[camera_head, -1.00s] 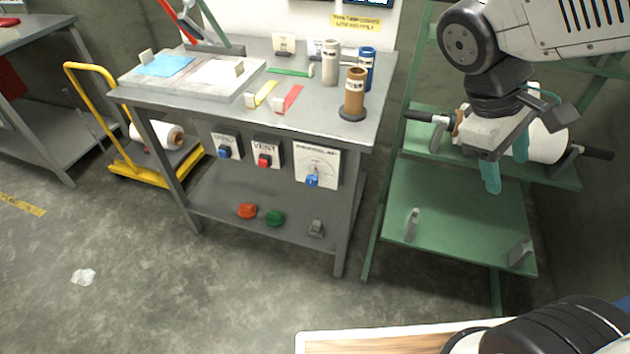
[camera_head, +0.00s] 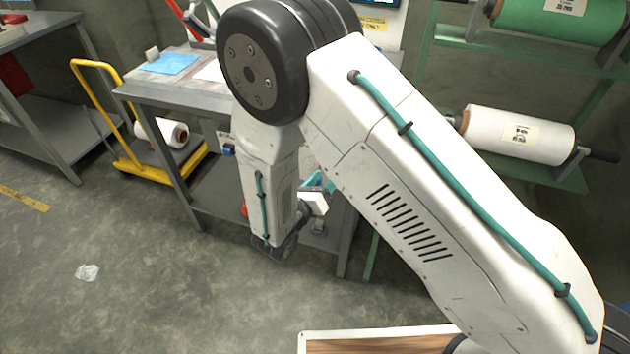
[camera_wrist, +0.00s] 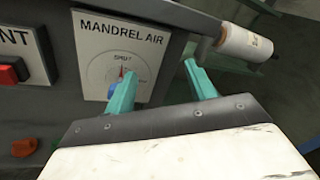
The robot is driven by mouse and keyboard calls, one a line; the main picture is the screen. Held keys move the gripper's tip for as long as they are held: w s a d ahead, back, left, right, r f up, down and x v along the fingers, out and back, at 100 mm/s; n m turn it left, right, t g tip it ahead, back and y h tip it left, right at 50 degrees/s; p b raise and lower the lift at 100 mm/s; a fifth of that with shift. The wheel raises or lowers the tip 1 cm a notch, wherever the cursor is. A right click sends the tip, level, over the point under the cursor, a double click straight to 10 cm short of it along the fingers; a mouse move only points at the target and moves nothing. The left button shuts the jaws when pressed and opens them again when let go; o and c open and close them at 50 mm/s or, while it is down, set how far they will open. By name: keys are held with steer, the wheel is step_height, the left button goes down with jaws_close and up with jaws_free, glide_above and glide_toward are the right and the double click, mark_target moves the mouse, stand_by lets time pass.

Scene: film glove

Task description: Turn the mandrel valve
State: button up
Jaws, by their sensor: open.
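The white "MANDREL AIR" panel (camera_wrist: 95,48) shows in the wrist view with its round dial (camera_wrist: 142,68) and a small red mark near the dial's middle. My gripper (camera_wrist: 159,69) is open, with its two teal fingers apart. The left finger overlaps the lower middle of the dial, and the right finger is beyond the panel's right edge. In the head view, my gripper (camera_head: 318,182) is at the bench front, and my arm hides the panel.
Left of the panel is a red button (camera_wrist: 12,72) on the vent panel, with an orange object (camera_wrist: 24,147) below. A white roll (camera_wrist: 243,45) sits to the right. In the head view, a yellow cart (camera_head: 130,165) stands left of the workbench (camera_head: 180,97). The left floor is mostly clear.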

steer(key=s+a+f+n+t+y, duration=0.2)
steer(key=a+f+n+y, duration=0.15)
steer(key=a+f, duration=0.2)
steer(key=shift+n, duration=0.55)
steer(key=x, duration=0.5)
steer(key=f+x, duration=0.1)
steer(key=x, duration=0.2)
steer(key=shift+d, duration=0.35)
steer(key=c, duration=1)
